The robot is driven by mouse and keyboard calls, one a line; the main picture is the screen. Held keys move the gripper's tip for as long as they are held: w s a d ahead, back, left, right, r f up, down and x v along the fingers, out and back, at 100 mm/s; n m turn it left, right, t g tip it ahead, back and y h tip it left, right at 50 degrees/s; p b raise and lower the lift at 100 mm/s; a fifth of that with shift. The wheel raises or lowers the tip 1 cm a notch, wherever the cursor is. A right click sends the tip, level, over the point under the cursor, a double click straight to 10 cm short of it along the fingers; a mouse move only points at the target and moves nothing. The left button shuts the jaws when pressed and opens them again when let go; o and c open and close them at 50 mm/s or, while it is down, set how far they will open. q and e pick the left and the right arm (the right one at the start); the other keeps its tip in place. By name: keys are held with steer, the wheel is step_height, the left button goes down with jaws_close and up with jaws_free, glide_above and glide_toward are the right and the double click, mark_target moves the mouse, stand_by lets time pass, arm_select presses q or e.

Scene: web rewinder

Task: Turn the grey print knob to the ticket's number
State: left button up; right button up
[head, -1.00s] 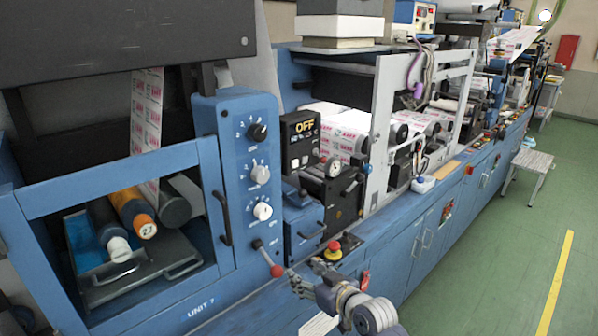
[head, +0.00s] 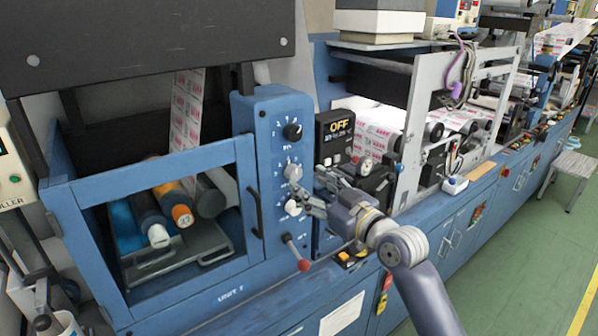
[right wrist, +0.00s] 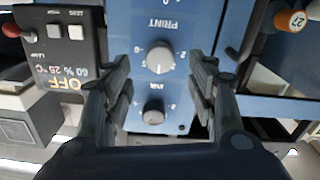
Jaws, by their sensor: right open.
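The grey print knob (head: 293,172) is the middle of three knobs on the blue upright panel (head: 265,215). In the right wrist view, which is upside down, the print knob (right wrist: 160,57) shows with the PRINT label (right wrist: 163,24) above it. My right gripper (head: 308,190) is open beside the panel, its fingers pointing at the knobs. In the wrist view its fingertips (right wrist: 160,75) are on either side of the print knob, with gaps on both sides. I cannot read the knob's setting or make out a ticket number. My left gripper is not in view.
A black knob (head: 292,132) is above the print knob and a white knob (head: 292,207) below. A red-tipped lever (head: 303,265) sticks out lower down. The black OFF display box (head: 335,135) stands close to the right. A white paper (head: 343,315) is on the cabinet front.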

mark_target(296, 175)
steer(key=shift+p+x, duration=0.6)
steer(key=shift+x, duration=2.15)
steer(key=shift+c, duration=0.6)
steer(key=c, duration=1)
